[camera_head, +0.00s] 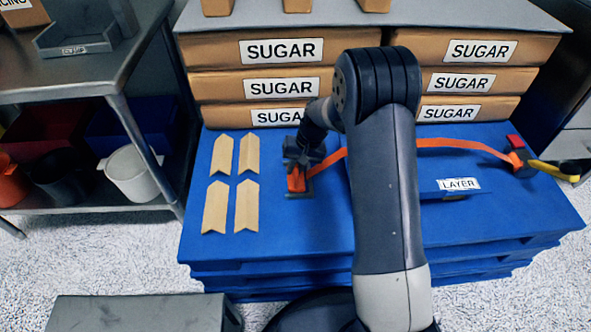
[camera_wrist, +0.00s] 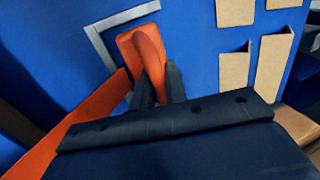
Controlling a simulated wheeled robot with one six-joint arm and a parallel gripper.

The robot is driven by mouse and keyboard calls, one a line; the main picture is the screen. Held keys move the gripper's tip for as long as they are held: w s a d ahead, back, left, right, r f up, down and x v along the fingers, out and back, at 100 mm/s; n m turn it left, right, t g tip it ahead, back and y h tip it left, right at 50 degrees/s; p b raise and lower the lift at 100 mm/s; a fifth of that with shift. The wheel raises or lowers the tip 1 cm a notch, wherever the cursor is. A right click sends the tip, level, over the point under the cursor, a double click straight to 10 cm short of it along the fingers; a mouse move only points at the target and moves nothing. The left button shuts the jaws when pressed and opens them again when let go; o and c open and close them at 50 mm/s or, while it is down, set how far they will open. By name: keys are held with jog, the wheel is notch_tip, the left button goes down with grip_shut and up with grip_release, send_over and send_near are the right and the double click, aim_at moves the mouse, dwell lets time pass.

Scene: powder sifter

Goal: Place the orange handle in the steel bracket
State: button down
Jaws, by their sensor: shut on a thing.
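My gripper (camera_head: 297,172) is low over the blue pallet surface, left of centre in the head view. It is shut on the orange handle (camera_wrist: 140,44), which also shows under the fingers in the head view (camera_head: 296,183). The steel bracket (camera_wrist: 118,20) is a grey L-shaped edge around the handle's far and left sides in the wrist view. Part of the bracket (camera_head: 299,195) shows in the head view. The handle appears inside the bracket's corner; I cannot tell whether it rests on the surface. My fingers hide its near end.
An orange strap (camera_head: 455,143) runs right to a yellow-handled tool (camera_head: 553,171). Several tan corner pieces (camera_head: 246,206) lie left of the gripper. Stacked SUGAR boxes (camera_head: 253,84) stand behind. A blue LAYER piece (camera_head: 432,194) lies right of my arm.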

jog(key=shift+f, duration=0.15)
jog(key=c, duration=1.4)
grip_release()
jog(key=p+v, duration=0.3)
jog(key=v, duration=0.9)
jog(key=shift+r+p, duration=0.25)
jog(key=shift+p, duration=0.1)
